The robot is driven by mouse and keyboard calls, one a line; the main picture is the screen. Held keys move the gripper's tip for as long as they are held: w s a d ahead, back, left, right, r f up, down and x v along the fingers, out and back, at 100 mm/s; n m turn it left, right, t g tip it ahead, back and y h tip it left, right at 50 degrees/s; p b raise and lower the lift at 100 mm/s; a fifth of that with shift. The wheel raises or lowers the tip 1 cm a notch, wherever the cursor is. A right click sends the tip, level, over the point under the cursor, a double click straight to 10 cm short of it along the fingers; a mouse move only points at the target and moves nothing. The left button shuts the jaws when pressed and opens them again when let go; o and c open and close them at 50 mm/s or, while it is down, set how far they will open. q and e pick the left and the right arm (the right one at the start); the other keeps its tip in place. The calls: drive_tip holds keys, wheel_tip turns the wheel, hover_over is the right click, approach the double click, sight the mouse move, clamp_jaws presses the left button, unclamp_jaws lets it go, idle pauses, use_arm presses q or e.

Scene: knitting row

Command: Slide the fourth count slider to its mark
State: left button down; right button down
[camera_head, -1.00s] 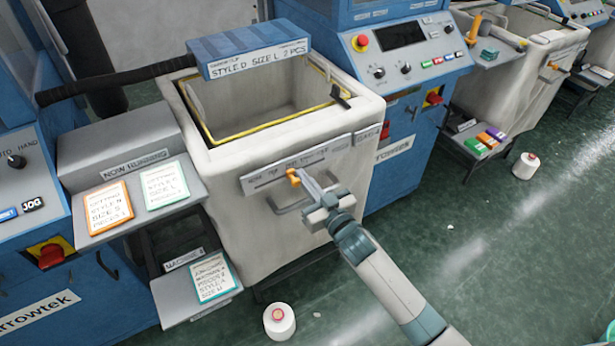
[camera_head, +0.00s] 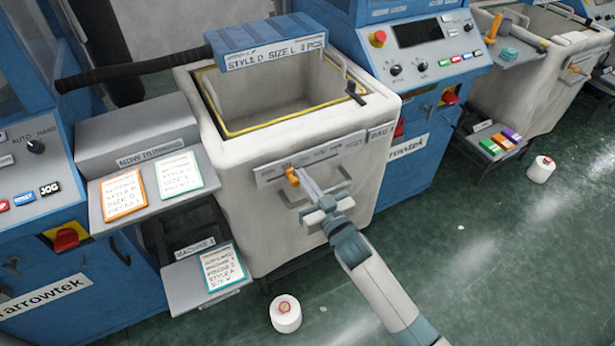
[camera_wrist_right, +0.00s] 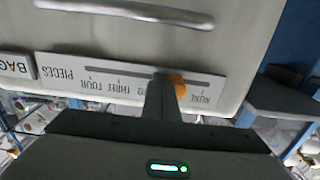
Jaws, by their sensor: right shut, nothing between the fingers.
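The orange count slider (camera_head: 292,177) sits on the pale label strip (camera_head: 270,176) on the front of the near cream bin. In the right wrist view the slider (camera_wrist_right: 178,86) shows upside down, between the word NONE and a word partly hidden by my finger. My right gripper (camera_head: 304,178) is shut and empty, its tip against or very close to the slider's right side. In the right wrist view its fingers (camera_wrist_right: 164,90) cover part of the strip (camera_wrist_right: 125,88). Whether they touch the slider is hard to tell. My left gripper is not in view.
The BAG label (camera_wrist_right: 14,68) is past the strip's PIECES end. A yarn cone (camera_head: 285,314) stands on the floor. Another bin with an orange slider (camera_head: 574,68) stands at the right.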

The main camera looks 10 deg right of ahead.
drive_tip(key=shift+w+d, duration=0.2)
drive_tip(key=shift+d, duration=0.35)
idle(0.4)
drive_tip(key=p+v, duration=0.3)
drive_tip(key=v, duration=0.5)
idle(0.4)
idle(0.4)
